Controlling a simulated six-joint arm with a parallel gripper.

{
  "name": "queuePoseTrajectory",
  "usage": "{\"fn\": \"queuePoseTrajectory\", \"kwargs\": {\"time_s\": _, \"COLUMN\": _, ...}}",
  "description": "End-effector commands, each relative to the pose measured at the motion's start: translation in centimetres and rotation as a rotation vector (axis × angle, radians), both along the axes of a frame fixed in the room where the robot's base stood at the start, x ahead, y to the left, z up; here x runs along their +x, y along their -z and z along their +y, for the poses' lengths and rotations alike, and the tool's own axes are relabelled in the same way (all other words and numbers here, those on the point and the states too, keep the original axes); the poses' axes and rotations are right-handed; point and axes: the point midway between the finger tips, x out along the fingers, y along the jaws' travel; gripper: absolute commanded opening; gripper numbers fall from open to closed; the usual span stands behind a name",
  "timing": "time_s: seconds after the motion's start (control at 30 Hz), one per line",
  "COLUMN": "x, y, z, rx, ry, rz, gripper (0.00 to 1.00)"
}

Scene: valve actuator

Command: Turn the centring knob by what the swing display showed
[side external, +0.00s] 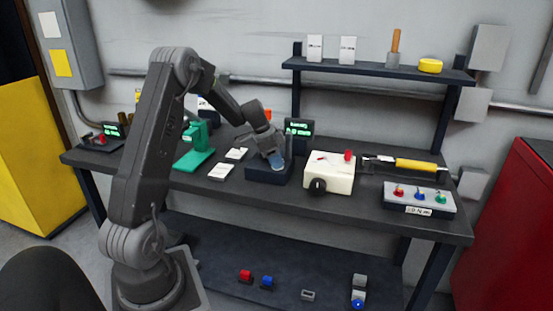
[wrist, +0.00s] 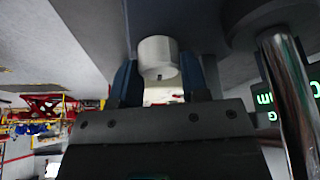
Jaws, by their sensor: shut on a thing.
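My gripper (side external: 275,160) reaches down to a dark blue block (side external: 262,176) in the middle of the bench. In the wrist view my gripper (wrist: 165,82) has its two blue fingers on either side of a pale round knob (wrist: 157,57) with a small dark mark, and is shut on it. Whether this is the centring knob I cannot read from any label. The knob is hidden by the gripper in the side view. A dark display with green text (side external: 299,128) stands just behind; its text is too small to read, and only part shows in the wrist view (wrist: 265,97).
A shiny metal post (wrist: 288,90) stands close beside my gripper. To the right on the bench are a white box (side external: 335,168) with a black knob (side external: 318,186), a yellow-handled tool (side external: 415,165) and a switch panel (side external: 420,197). A green stand (side external: 195,150) and white cards (side external: 222,171) lie left.

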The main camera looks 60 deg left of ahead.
Motion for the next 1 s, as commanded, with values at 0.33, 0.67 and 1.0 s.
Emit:
{"fn": "queuePoseTrajectory", "kwargs": {"time_s": 0.33, "x": -0.06, "y": 0.07, "z": 0.08, "rx": 0.002, "ry": 0.085, "rz": 0.002, "gripper": 0.18}}
{"fn": "queuePoseTrajectory", "kwargs": {"time_s": 0.67, "x": -0.07, "y": 0.07, "z": 0.08, "rx": 0.002, "ry": 0.091, "rz": 0.002, "gripper": 0.18}}
{"fn": "queuePoseTrajectory", "kwargs": {"time_s": 1.0, "x": -0.03, "y": 0.05, "z": 0.06, "rx": 0.001, "ry": 0.089, "rz": 0.002, "gripper": 0.66}}
